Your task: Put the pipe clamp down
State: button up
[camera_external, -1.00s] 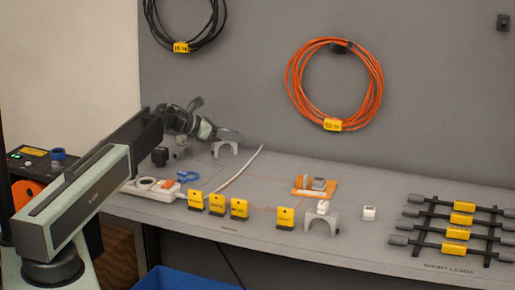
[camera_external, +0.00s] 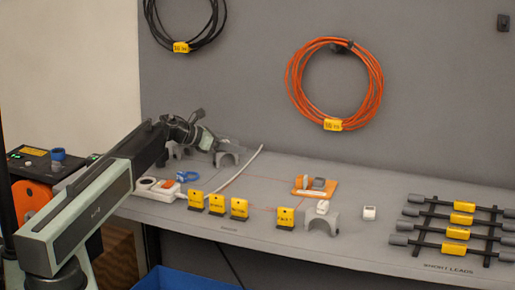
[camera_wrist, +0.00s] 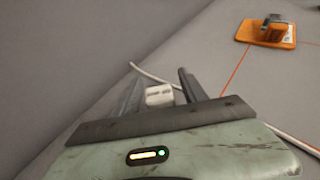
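An orange plate (camera_external: 328,192) with a grey part on it lies mid-bench; it also shows in the wrist view (camera_wrist: 251,35). A second grey arch (camera_external: 333,224) carries a white piece. Several yellow tags (camera_external: 239,208) stand along the front. A pale cable (camera_external: 240,175) runs near my gripper.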

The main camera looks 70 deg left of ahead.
jog(key=shift+r, duration=0.2)
jog(key=p+v, duration=0.5)
jog(key=v, duration=0.7)
jog(key=shift+o, duration=0.4)
dwell(0.6)
